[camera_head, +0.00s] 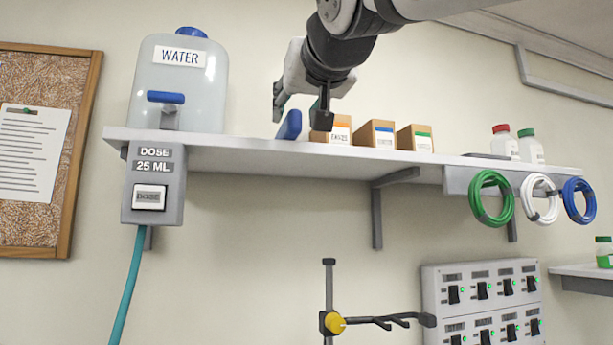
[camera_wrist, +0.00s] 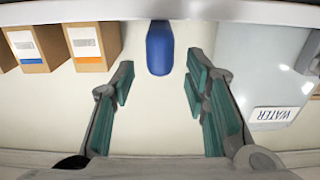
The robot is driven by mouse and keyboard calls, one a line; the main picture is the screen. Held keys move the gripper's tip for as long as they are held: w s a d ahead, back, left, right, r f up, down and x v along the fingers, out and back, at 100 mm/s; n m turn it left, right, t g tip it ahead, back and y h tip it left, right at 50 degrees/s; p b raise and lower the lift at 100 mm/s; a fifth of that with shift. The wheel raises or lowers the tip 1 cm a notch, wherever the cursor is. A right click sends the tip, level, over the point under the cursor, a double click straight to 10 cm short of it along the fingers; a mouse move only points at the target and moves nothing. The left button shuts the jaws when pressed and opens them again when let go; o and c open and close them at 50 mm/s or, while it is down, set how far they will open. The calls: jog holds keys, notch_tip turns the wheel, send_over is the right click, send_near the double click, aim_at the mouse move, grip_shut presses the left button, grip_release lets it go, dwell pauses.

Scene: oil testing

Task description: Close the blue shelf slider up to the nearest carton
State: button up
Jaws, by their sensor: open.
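The blue shelf slider (camera_head: 290,125) stands upright on the wall shelf, left of the cartons. It also shows in the wrist view (camera_wrist: 160,48). The nearest carton (camera_head: 341,135) has an orange band and stands right of the slider; in the wrist view it is on the left (camera_wrist: 95,49), with a gap between it and the slider. My gripper (camera_head: 299,108) is open above the slider. In the wrist view my gripper's teal-padded fingers (camera_wrist: 160,72) lie on either side of the slider, apart from it. One finger partly hides the nearest carton in the head view.
A water tank (camera_head: 180,90) stands on the shelf (camera_head: 250,150) at left. Two more cartons (camera_head: 374,133) (camera_head: 414,139) stand to the right, then two white bottles (camera_head: 504,143). Coloured tube coils (camera_head: 490,198) hang at the shelf's right end.

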jog(key=shift+x, duration=1.5)
grip_shut()
